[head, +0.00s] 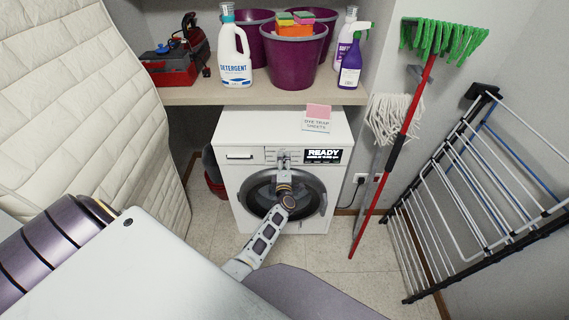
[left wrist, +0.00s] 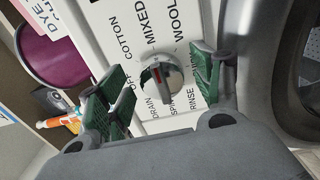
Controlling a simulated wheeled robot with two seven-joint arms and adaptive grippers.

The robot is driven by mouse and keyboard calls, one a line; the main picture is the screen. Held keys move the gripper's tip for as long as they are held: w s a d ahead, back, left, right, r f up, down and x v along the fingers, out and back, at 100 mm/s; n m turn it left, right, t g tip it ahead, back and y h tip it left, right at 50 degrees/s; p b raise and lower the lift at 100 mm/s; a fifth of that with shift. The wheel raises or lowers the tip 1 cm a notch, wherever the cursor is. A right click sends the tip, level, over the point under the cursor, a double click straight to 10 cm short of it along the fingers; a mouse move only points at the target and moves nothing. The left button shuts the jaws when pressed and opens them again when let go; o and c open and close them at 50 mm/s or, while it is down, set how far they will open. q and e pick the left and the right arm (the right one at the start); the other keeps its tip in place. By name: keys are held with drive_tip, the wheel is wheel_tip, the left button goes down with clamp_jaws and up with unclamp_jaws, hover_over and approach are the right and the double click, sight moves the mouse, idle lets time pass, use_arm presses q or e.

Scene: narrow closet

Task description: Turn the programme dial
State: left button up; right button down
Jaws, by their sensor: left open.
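The programme dial (left wrist: 162,82) is a round silver knob with a dark and red bar on the washing machine's white front panel. Printed words such as OFF, COTTON, MIXED, WOOL, RINSE and DRAIN surround it. My left gripper (left wrist: 158,88) is open, its green-padded fingers on either side of the dial with gaps visible on both sides. In the head view my left gripper (head: 283,160) is in front of the washing machine (head: 240,130) panel and hides the dial. The machine's display (head: 323,156) reads READY. My right gripper is not in view.
A shelf (head: 190,95) above the machine carries a detergent bottle (head: 235,55), purple buckets (head: 290,62) and a spray bottle (head: 350,65). Mops (head: 395,120) and a drying rack (head: 480,190) stand right. A quilted white mattress (head: 90,110) stands left. Floor is free between.

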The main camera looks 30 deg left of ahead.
use_arm(q)
drive_tip(key=shift+v, duration=3.75)
drive_tip(key=shift+d, duration=0.1)
drive_tip(key=shift+f, duration=0.1)
